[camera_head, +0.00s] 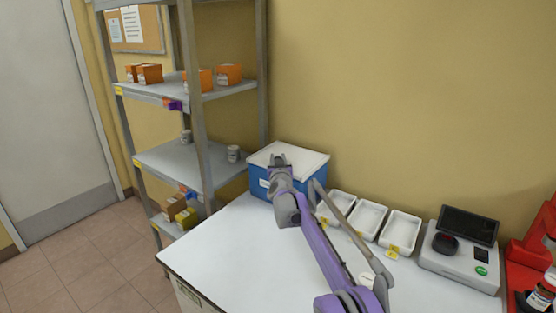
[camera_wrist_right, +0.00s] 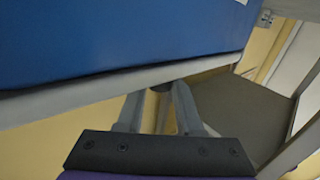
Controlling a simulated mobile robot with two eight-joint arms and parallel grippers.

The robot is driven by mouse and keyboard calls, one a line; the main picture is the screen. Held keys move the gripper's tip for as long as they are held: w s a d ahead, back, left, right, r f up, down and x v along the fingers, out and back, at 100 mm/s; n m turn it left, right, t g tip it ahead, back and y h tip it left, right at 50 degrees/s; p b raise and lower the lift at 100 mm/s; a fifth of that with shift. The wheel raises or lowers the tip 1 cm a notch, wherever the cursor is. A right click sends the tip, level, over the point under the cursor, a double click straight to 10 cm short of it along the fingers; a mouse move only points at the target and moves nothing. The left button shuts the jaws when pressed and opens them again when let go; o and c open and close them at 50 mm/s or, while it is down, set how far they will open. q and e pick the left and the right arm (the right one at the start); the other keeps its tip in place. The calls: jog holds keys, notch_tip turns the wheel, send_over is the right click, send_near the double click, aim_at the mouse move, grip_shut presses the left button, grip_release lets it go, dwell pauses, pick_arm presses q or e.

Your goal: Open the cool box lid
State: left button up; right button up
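The cool box (camera_head: 259,179) is blue with a white lid (camera_head: 305,158) and stands at the far left end of the white table against the wall. The lid looks closed in the head view. My right gripper (camera_head: 278,159) is at the box's front, overlapping the lid's front edge. In the right wrist view the blue box wall (camera_wrist_right: 120,35) fills the top, with the pale lid edge (camera_wrist_right: 60,103) below it. There my right gripper (camera_wrist_right: 161,88) has its fingertips close together at that edge. Whether they grip it is unclear. My left gripper is out of view.
White trays (camera_head: 366,219) with yellow tags stand right of the box. An instrument with a dark screen (camera_head: 466,226) and a brown bottle (camera_head: 541,293) are farther right. A metal shelf (camera_head: 178,160) stands left. The table's front left (camera_head: 225,250) is clear.

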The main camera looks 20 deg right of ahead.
grip_shut()
dwell(0.8)
jog(key=shift+s+a+f+b, duration=0.1)
jog(key=shift+s+a+b, duration=0.05)
jog(key=shift+a+b, duration=0.2)
jog(key=s+a+b, duration=0.6)
jog(key=s+a, duration=0.1)
jog(key=a, duration=0.5)
jog(key=shift+s+a, duration=0.25)
jog(key=o, duration=0.9)
grip_release()
jog(key=shift+c, duration=0.2)
